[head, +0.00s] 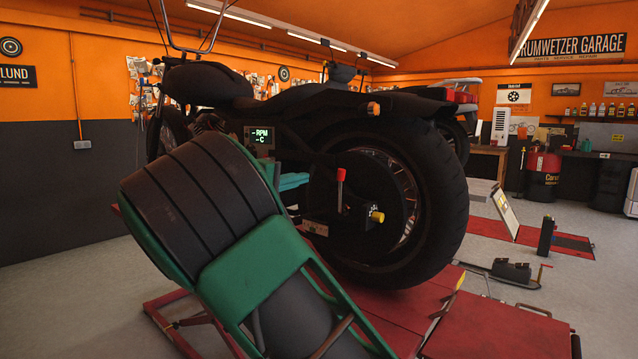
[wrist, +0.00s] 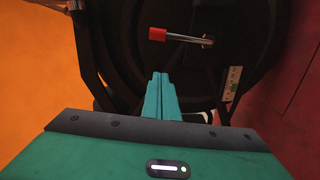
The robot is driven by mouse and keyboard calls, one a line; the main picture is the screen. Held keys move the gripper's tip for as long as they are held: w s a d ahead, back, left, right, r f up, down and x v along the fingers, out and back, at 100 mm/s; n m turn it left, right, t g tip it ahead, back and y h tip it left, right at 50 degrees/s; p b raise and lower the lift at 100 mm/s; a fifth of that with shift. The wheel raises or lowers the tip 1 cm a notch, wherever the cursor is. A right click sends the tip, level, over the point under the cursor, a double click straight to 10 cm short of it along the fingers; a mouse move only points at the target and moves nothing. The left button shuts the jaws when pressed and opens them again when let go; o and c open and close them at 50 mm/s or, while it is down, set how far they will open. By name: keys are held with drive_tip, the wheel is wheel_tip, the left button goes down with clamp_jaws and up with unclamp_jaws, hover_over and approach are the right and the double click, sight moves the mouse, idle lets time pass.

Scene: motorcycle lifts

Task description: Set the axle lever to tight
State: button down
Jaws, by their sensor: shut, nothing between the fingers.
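The axle lever (head: 340,188) has a red grip and a thin metal shaft. It stands upright at the rear wheel hub in the head view. In the wrist view, the lever's red grip (wrist: 157,34) points left and its shaft runs right to a pivot. A pale marked plate (wrist: 233,83) lies near the pivot; its marks are too small to read. My gripper (head: 306,179) is shut and empty, left of the lever in the head view. In the wrist view, my gripper's teal fingers (wrist: 160,76) lie together below the red grip, apart from it.
The motorcycle's rear tyre (head: 445,190) stands on a red lift (head: 400,310). A yellow-ended part (head: 377,216) sticks out right of the lever. A small screen (head: 259,133) reads RPM and C. My green and dark arm fills the lower left.

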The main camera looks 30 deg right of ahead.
hover_over(342, 193)
drive_tip(key=w+a, duration=0.4)
drive_tip(key=w, duration=0.1)
drive_tip(key=shift+s+d+f, duration=0.1)
drive_tip(key=shift+s+f, duration=0.05)
drive_tip(key=shift+s, duration=0.85)
drive_tip(key=shift+s+d+f, duration=0.1)
drive_tip(key=shift+s+f, duration=0.05)
drive_tip(key=shift+s, duration=0.8)
